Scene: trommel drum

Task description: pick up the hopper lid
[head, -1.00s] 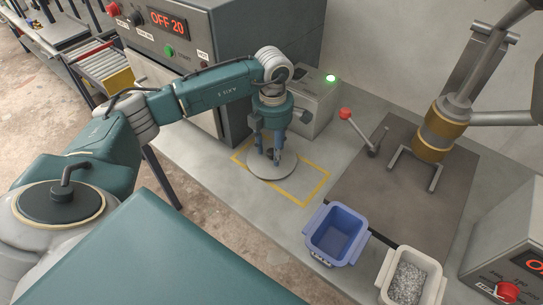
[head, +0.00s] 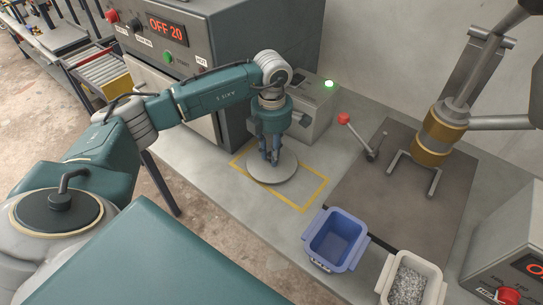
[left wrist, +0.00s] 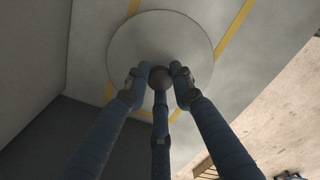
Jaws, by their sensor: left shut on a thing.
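The hopper lid (head: 287,173) is a flat, round grey disc with a small dark round knob at its middle. It lies flat at the yellow outline on the grey bench, or very close above it; I cannot tell which. My left gripper (head: 270,158) points straight down over the lid, its blue fingers shut around the knob. In the left wrist view the three fingers (left wrist: 161,80) meet at the knob, and the lid (left wrist: 135,40) spreads out beyond them. The fingers partly hide the knob. My right gripper is not in view.
A grey box with a green light (head: 316,98) stands close behind the lid. A red-knobbed lever (head: 356,135) and a forked fixture with a gold collar (head: 437,138) are to the right. A blue bin (head: 361,254) and a pale bin of grey bits (head: 436,277) stand in front.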

